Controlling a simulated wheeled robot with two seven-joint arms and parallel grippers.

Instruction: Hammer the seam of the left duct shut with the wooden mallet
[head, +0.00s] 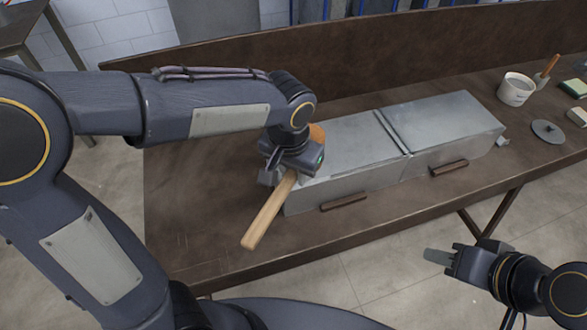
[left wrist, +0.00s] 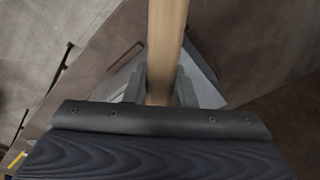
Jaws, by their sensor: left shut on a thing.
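My left gripper (head: 280,180) is shut on the wooden handle of the mallet (head: 265,217). The pale handle slants toward the front of the bench. A bit of orange-brown wood, apparently the mallet head, shows behind my wrist above the left duct (head: 352,146); contact with the duct is hidden. In the left wrist view the handle (left wrist: 166,40) runs between the two fingers. The left duct is a grey sheet-metal box lying on the bench; a raised seam runs near its right end. My right gripper (head: 447,260) hangs in front of the bench, empty; its finger gap is unclear.
A second grey duct (head: 445,122) adjoins the left one on the brown bench (head: 190,215). Brown bars (head: 343,202) lie against the ducts' front. A white tub (head: 516,89), a brush and a grey disc (head: 548,131) stand at right. The bench's left part is clear.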

